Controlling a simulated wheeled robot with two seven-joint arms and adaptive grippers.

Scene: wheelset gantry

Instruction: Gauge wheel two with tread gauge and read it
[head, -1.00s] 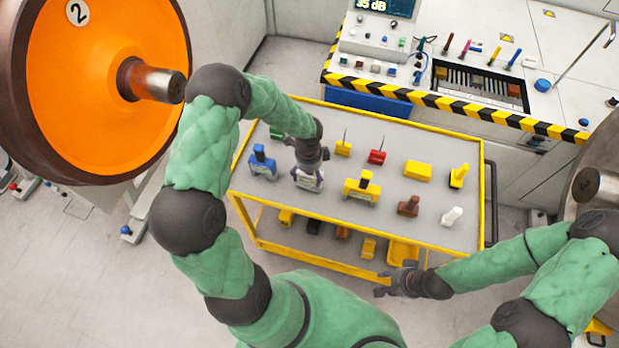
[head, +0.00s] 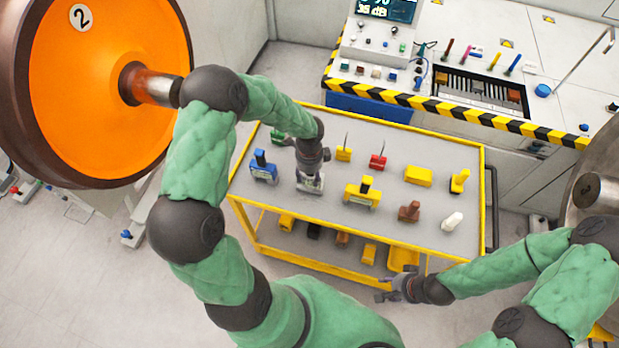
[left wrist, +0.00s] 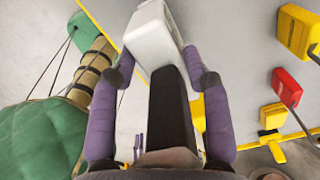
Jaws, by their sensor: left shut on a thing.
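Wheel two (head: 105,85) is the large orange disc with a dark rim and a round "2" label, at upper left in the head view. A metal axle stub juts from its hub. My left gripper (head: 311,172) is over the cart top, shut on a grey-white gauge (head: 309,185). In the left wrist view its purple fingers (left wrist: 160,110) flank the gauge's black handle, with the white gauge body (left wrist: 155,35) beyond. I cannot tell whether the gauge touches the cart. My right gripper (head: 387,290) is empty by the cart's near right corner, fingers apart.
The yellow-framed cart (head: 330,271) carries a blue gauge (head: 263,170), a yellow gauge (head: 362,193), red and yellow blocks and other pieces. A console bench (head: 450,60) with striped edging stands behind. Another wheel (head: 600,160) is at the right edge.

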